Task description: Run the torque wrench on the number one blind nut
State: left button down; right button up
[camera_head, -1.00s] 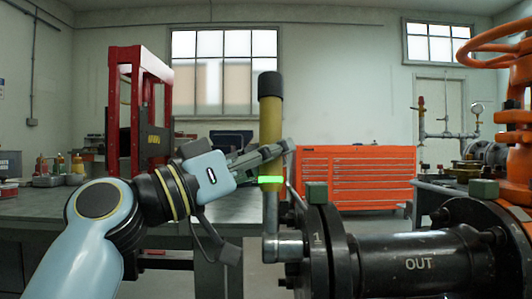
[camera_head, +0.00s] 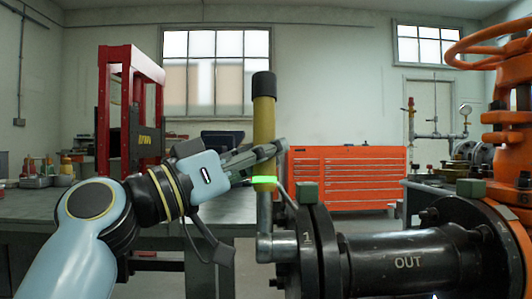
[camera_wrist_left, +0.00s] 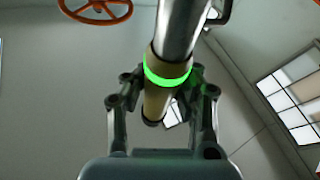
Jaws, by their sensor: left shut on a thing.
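The torque wrench (camera_head: 264,130) stands upright, with a black end cap, a yellow grip, a glowing green ring and a steel shaft. Its head (camera_head: 277,247) sits against the flange beside the number 1 mark, and the nut under it is hidden. My left gripper (camera_head: 279,150) is shut on the yellow grip just above the green ring. In the left wrist view the wrench (camera_wrist_left: 168,70) runs between the fingers of my left gripper (camera_wrist_left: 163,100). My right gripper is not in view.
An orange handwheel (camera_head: 500,42) rises at the right. A grey workbench (camera_head: 40,205) with a red press (camera_head: 103,120) stands at the left, and an orange tool cabinet (camera_head: 350,178) behind.

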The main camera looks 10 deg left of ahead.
pick_arm(q)
jog(key=shift+d+r, duration=0.25)
jog(key=shift+d, duration=0.05)
dwell(0.9)
jog(key=shift+a+r+h+b, duration=0.1)
jog(key=shift+h+b, duration=0.2)
jog(key=shift+b, duration=0.15)
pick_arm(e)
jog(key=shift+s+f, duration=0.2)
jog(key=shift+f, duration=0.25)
pick_arm(q)
jog(key=shift+a, duration=0.1)
jog(key=shift+s+a, duration=0.15)
jog(key=shift+a, duration=0.5)
jog(key=shift+s+a+b, duration=0.15)
jog(key=shift+a+b, duration=0.1)
jog(key=shift+a, duration=0.5)
jog(key=shift+s+a+b, duration=0.15)
jog(key=shift+a+b, duration=0.05)
jog(key=shift+a, duration=0.55)
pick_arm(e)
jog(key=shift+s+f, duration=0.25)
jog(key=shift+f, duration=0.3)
pick_arm(q)
jog(key=shift+w, duration=0.15)
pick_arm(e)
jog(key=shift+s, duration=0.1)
